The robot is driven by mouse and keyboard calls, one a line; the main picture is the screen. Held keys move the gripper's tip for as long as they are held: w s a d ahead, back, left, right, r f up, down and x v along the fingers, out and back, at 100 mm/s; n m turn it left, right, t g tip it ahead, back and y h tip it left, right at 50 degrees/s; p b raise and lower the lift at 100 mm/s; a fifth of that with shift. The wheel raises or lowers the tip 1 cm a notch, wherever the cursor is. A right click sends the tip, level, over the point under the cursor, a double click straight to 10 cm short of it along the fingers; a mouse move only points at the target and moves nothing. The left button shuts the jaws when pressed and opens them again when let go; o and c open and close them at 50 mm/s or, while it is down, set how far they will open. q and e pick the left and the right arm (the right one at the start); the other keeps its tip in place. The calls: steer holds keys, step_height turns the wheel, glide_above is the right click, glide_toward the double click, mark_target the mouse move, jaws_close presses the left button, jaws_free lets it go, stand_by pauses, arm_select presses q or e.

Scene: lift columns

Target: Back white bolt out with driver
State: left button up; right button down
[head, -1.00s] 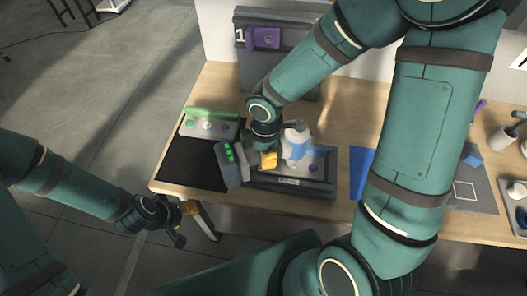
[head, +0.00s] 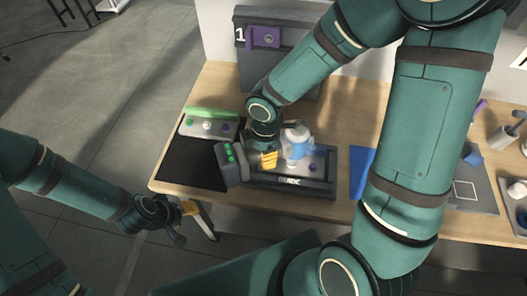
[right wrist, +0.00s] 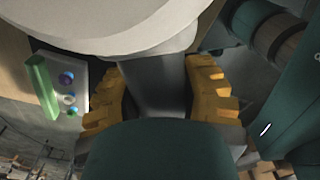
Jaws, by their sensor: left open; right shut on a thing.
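My right gripper (head: 266,158) has yellow fingers and is over the dark tray marked "GUIDE" (head: 285,184). In the right wrist view its fingers (right wrist: 158,95) are shut on a grey handle (right wrist: 158,78) below a large white body. This appears to be the driver, whose white-and-blue body (head: 298,148) stands over the tray. A grey block with green lights (head: 226,160), beside the gripper, looks like its battery end. A purple bolt head (head: 313,167) shows in the tray; I cannot make out a white bolt there. My left gripper (head: 182,222) is open, off the table's front left.
A grey strip with a green bar (head: 208,125) carries teal, white and purple round pieces, left of the tray. A black mat (head: 188,165) lies clear in front. A dark stand marked 1 (head: 250,72) is behind. A blue mat (head: 361,172) and cups are right.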

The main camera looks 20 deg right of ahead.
steer(key=shift+f+b, duration=0.5)
stand_by(1.0)
steer(key=shift+r+p, duration=0.5)
steer(key=shift+r, duration=0.1)
stand_by(2.6)
steer(key=shift+r+p, duration=0.7)
steer(key=shift+r, duration=0.15)
steer(key=shift+r+p, duration=1.35)
steer(key=shift+r, duration=0.25)
